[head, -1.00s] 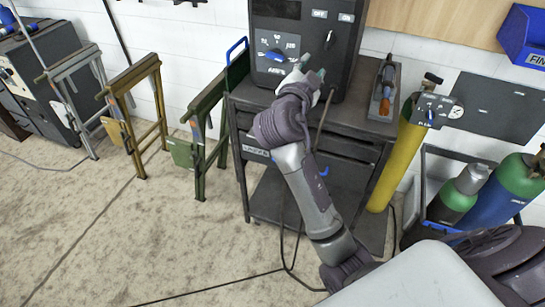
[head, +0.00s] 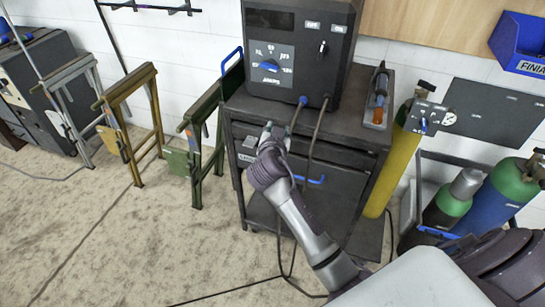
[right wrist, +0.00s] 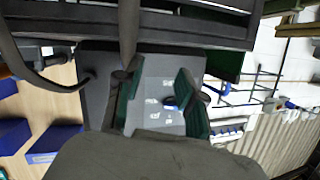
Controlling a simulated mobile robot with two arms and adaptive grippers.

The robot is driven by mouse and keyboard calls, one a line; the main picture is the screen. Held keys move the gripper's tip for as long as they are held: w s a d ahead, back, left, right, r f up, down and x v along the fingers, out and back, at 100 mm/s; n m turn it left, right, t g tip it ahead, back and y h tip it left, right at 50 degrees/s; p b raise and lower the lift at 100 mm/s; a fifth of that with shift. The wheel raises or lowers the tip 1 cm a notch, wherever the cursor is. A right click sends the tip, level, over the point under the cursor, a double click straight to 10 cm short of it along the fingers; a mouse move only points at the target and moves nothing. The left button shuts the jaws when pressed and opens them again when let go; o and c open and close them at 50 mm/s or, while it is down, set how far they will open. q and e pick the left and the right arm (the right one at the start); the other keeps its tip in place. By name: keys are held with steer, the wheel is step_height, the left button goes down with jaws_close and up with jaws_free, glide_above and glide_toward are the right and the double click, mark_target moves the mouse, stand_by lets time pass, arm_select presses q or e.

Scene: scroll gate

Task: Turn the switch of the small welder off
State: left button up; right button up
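The welder (head: 275,90) is a dark box on a cart. Its front carries a grey dial panel with a blue knob (head: 269,66) and, to the right, a small dark switch (head: 323,47) below the OFF and ON labels. I cannot tell surely which way the switch points. My right gripper (head: 277,134) is below the welder's front, in front of the cart, apart from the switch. In the right wrist view its two green fingers (right wrist: 158,98) stand apart with nothing between them; the grey dial panel (right wrist: 152,72) shows beyond. My left gripper is out of view.
Cables hang from the welder's front past my gripper. The cart (head: 235,180) has a tool (head: 378,95) on its top right. A yellow cylinder (head: 390,170) stands to the right, and folding stands (head: 205,130) to the left. The floor at left is open.

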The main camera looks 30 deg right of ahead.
step_height(320, 180, down, 9)
steer(key=a+n+g+y, duration=0.1)
steer(key=a+n, duration=0.1)
steer(key=shift+s+f+n+y+p, duration=0.15)
steer(key=shift+s+n+y+p, duration=0.15)
steer(key=shift+s+n+y, duration=0.15)
